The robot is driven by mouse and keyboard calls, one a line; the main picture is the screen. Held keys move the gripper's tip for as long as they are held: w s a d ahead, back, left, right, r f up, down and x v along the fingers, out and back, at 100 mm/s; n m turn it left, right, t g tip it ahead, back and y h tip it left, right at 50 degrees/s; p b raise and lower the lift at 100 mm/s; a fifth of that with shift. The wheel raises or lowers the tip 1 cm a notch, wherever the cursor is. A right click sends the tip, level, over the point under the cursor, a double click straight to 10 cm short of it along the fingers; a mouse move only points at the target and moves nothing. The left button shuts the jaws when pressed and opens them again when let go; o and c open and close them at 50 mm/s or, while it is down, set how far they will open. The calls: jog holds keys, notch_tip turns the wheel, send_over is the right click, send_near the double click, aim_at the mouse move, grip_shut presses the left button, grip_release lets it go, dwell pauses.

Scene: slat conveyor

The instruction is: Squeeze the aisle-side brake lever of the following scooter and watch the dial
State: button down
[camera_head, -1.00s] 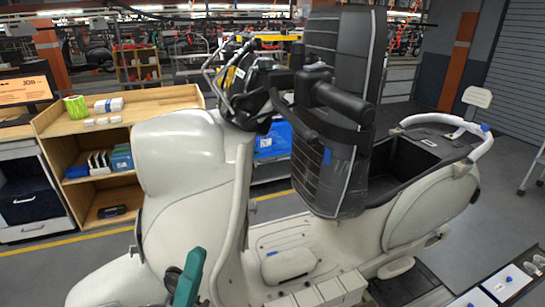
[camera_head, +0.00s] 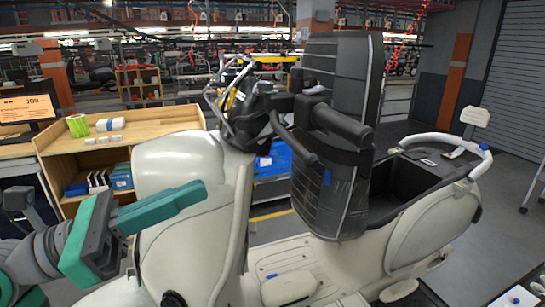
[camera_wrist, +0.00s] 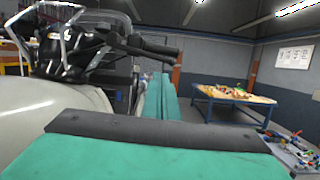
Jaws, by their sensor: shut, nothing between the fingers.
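The cream scooter (camera_head: 190,160) stands across the head view, its handlebar wrapped in black parts. A thick black grip (camera_head: 342,124) sticks out toward me. A thinner black lever (camera_head: 294,140) slants down below and left of it, in front of the black padded panel. In the wrist view the black handlebar (camera_wrist: 150,46) shows beyond the fingers, with the scooter's cream body (camera_wrist: 70,100) at left. My gripper (camera_head: 195,194) with teal fingers is shut and empty, in front of the scooter's cream front, left of and below the lever, apart from it. I cannot make out a dial.
A wooden shelf unit (camera_head: 125,137) with small boxes and a monitor (camera_head: 28,109) stand at left. A black striped panel (camera_head: 340,80) rises behind the handlebar.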

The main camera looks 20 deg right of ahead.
aim_at(302, 155)
jog(key=shift+r, duration=0.1)
dwell(0.3)
jog(key=x, duration=1.4)
jog(key=d, duration=0.2)
jog(key=s+d, duration=0.1)
jog(key=shift+d, duration=0.4)
jog(key=shift+w+d, duration=0.15)
jog(key=shift+d, duration=0.15)
dwell(0.7)
